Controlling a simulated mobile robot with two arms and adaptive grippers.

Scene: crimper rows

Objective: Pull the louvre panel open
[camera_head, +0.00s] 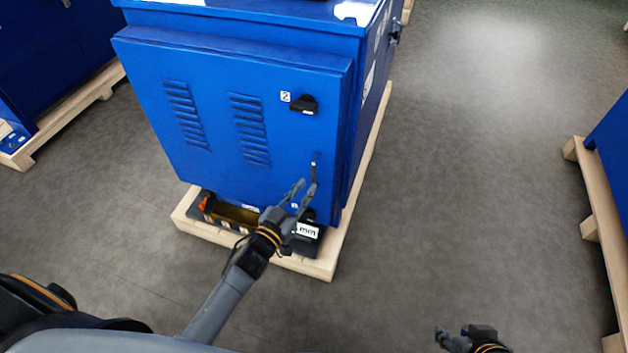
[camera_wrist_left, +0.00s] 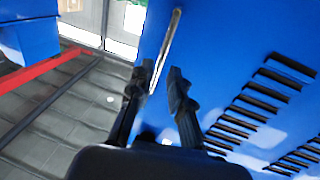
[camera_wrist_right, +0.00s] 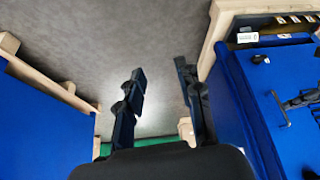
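The louvre panel (camera_head: 207,110) is the blue front door of a cabinet, with two columns of slots, and looks shut. A thin vertical bar handle (camera_head: 313,167) is at its lower right. My left gripper (camera_head: 306,186) is at the handle's lower end. In the left wrist view the handle (camera_wrist_left: 167,45) runs down between the parted fingertips (camera_wrist_left: 160,69); I cannot tell whether they touch it. The louvre slots (camera_wrist_left: 283,88) show at right there. My right gripper (camera_head: 455,335) is low over the floor, far from the panel; its fingers (camera_wrist_right: 160,72) are apart and empty.
A black knob (camera_head: 304,103) beside a label marked 2 sits above the handle. The cabinet stands on a wooden pallet (camera_head: 318,267), with dark equipment under the door. Other blue cabinets on pallets stand left and right (camera_head: 597,225). The floor between is clear.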

